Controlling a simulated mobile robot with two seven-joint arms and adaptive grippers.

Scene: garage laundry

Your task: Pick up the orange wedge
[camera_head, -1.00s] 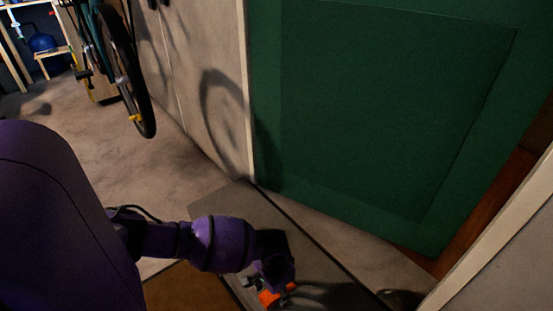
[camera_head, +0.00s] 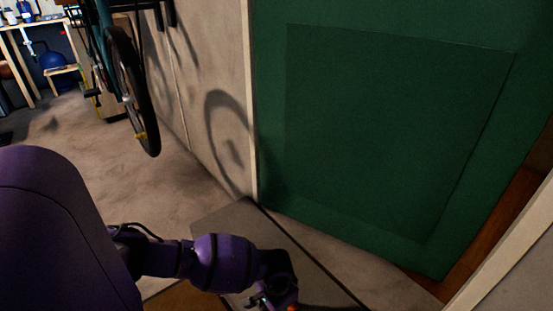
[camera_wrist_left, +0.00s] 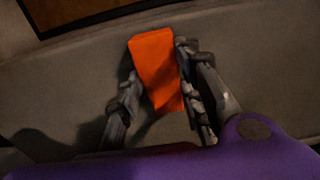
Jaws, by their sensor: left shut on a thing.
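The orange wedge (camera_wrist_left: 157,66) lies between the two fingers of my left gripper (camera_wrist_left: 158,95) in the left wrist view, with the grey surface behind it. The left gripper is shut on it, one finger at each side. In the head view only a small orange bit (camera_head: 292,308) shows at the bottom edge, beside my left gripper (camera_head: 268,302); the rest is hidden or out of frame. I cannot tell whether the wedge touches the surface. My right gripper is not in view.
A grey flat slab (camera_head: 240,222) lies below my left arm. A green door panel (camera_head: 390,140) stands behind it, with a pale frame on the right. A bicycle (camera_head: 130,90) hangs by the wall at left. Open floor (camera_head: 110,150) lies left.

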